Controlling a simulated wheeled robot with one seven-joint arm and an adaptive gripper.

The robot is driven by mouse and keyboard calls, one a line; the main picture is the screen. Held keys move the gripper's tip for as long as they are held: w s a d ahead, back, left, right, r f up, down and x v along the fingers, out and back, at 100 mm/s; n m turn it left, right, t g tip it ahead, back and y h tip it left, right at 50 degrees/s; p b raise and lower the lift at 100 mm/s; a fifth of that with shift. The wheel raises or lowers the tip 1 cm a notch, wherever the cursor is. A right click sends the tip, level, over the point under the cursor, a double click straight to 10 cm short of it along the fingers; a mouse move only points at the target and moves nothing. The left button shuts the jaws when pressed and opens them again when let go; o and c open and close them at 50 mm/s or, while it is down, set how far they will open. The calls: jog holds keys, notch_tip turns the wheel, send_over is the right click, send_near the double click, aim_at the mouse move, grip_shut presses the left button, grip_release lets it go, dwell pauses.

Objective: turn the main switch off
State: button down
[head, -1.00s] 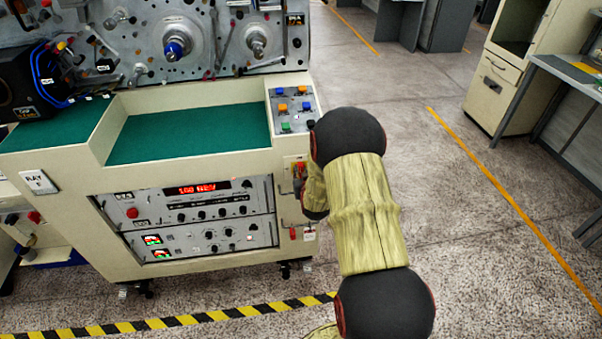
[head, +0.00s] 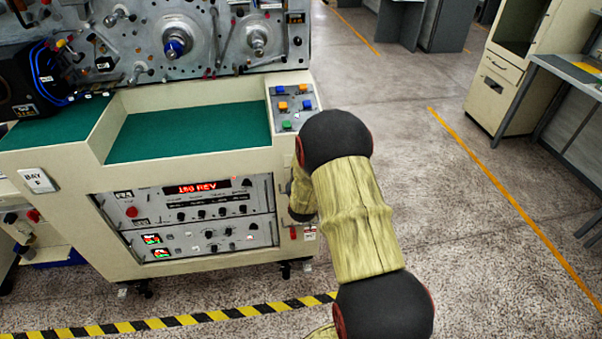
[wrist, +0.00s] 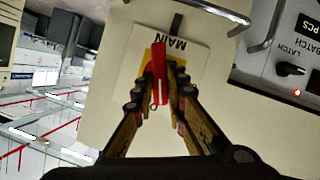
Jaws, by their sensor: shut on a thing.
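The main switch's red handle (wrist: 159,72) shows in the wrist view, on a yellow backing (wrist: 146,60) over a pale plate lettered MAIN, which appears upside down. My gripper (wrist: 163,84) has its two fingers on either side of the handle and is shut on it. The handle lies roughly along the line of the fingers. In the head view my arm covers the switch and the gripper, at the right end of the cream console (head: 215,167).
Metal bar handles (wrist: 263,38) and a black LATCH knob (wrist: 290,69) are close by in the wrist view. Above the switch is a panel of coloured buttons (head: 293,106). Striped floor tape (head: 180,321) runs before the console. Open floor lies to the right.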

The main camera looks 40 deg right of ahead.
jog(key=shift+w+a+f+n+h, duration=0.1)
jog(key=shift+n+h, duration=0.25)
jog(key=shift+n, duration=0.15)
jog(key=shift+w+a+n+h, duration=0.1)
jog(key=shift+n+h, duration=0.25)
jog(key=shift+n, duration=0.15)
jog(key=n+h, duration=0.1)
jog(key=n+h+p, duration=0.1)
jog(key=n, duration=0.1)
jog(key=shift+a+f+g, duration=0.15)
jog(key=shift+f+g, duration=0.05)
jog(key=shift+g, duration=0.2)
jog(key=n, duration=0.1)
jog(key=n+h, duration=0.1)
jog(key=n, duration=0.1)
jog(key=shift+w+f+n, duration=0.1)
jog(key=shift+f+n, duration=0.15)
jog(key=shift+n, duration=0.05)
jog(key=shift+f+n+t+h, duration=0.1)
jog(key=shift+n+t+h, duration=0.3)
jog(key=shift+n+h, duration=0.45)
jog(key=shift+n, duration=0.35)
jog(key=c, duration=1.8)
grip_release()
